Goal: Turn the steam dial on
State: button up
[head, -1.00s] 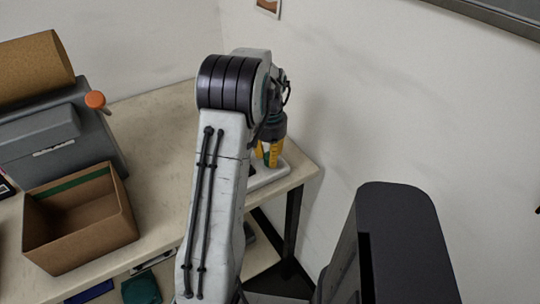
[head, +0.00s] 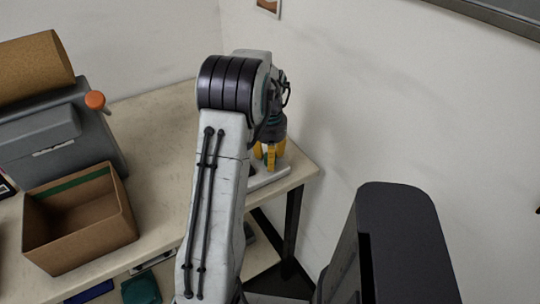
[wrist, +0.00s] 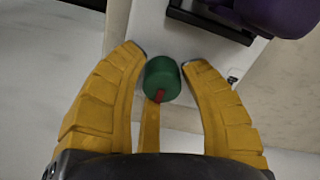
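The steam dial, a round green knob (wrist: 162,78) with a red mark on its lower side, shows in the wrist view above a white base (wrist: 147,28). My gripper (wrist: 167,58) has its yellow fingers spread around the knob, one on each side and a third below it. Narrow gaps show between the side fingers and the knob, so it looks open. In the head view my gripper (head: 269,157) points down over the white base (head: 268,179) at the table's right corner. The knob is hidden there.
A purple object (wrist: 278,14) and a black frame (wrist: 210,22) sit beside the knob. On the table (head: 150,125) stand an open cardboard box (head: 108,236) and a grey machine with an orange knob (head: 95,100). A wall is at the right.

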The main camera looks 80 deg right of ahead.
jog(key=o, duration=0.4)
jog(key=shift+d+r, duration=0.1)
jog(key=shift+r, duration=0.05)
jog(key=shift+c, duration=0.2)
jog(key=shift+r, duration=0.1)
notch_tip(320, 180, up, 12)
dwell(0.5)
dwell(0.5)
